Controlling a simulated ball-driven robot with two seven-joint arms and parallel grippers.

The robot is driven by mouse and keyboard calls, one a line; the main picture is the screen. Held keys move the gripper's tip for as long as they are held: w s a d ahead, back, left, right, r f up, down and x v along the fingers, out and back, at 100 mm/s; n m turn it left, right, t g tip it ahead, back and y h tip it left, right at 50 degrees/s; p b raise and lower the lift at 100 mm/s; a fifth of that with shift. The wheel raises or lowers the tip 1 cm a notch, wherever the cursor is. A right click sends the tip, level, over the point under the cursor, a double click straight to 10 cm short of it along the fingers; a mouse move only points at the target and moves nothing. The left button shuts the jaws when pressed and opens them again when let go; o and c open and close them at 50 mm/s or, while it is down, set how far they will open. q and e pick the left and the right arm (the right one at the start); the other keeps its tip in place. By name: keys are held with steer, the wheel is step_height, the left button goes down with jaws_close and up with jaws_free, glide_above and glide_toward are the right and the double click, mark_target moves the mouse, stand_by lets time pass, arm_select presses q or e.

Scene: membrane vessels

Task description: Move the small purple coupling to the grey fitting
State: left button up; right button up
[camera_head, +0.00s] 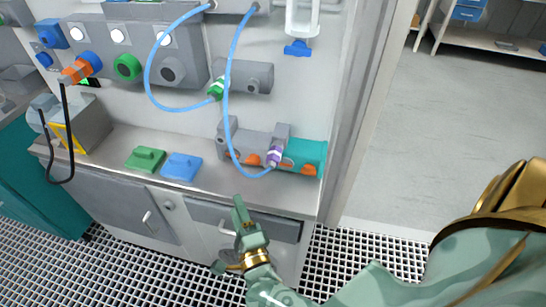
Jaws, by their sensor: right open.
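The small purple coupling (274,156) sits at the end of a blue hose (231,120), against the front of a teal and grey unit with orange parts (308,155) on the counter. A grey fitting (260,77) projects from the wall panel above it. A green coupling (216,89) on a second blue hose sits at that fitting's left end. My right gripper (228,235) is open and empty, in front of the cabinet drawers, below and left of the purple coupling and apart from it. My left gripper is not in view.
A green block (146,159) and a blue block (181,167) lie on the counter (220,180). A black cable (66,135) hangs at the left. A white holder with a blue valve (298,48) hangs above. The wall edge stands right of the counter; open floor lies beyond.

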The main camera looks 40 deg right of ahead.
mark_target(270, 168)
arm_select(q)
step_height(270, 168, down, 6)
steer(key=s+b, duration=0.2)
steer(key=b, duration=0.3)
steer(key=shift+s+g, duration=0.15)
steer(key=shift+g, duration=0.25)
arm_select(e)
steer(key=d+r+m+g+h, duration=0.3)
steer(key=m+h, duration=0.1)
steer(key=m, duration=0.7)
steer(key=s+d+r+m+g+h, duration=0.1)
steer(key=d+r+m+g+h, duration=0.2)
steer(key=m, duration=0.9)
steer(key=shift+s+d+r+g+h, duration=0.3)
steer(key=shift+g+h, duration=0.5)
steer(key=shift+h, duration=0.2)
arm_select(q)
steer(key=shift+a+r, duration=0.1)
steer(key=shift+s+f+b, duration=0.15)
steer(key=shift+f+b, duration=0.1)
steer(key=shift+b, duration=0.1)
arm_select(e)
steer(key=shift+x, duration=4.55)
jaws_close()
steer(key=shift+a, duration=0.1)
steer(key=shift+a+f, duration=0.1)
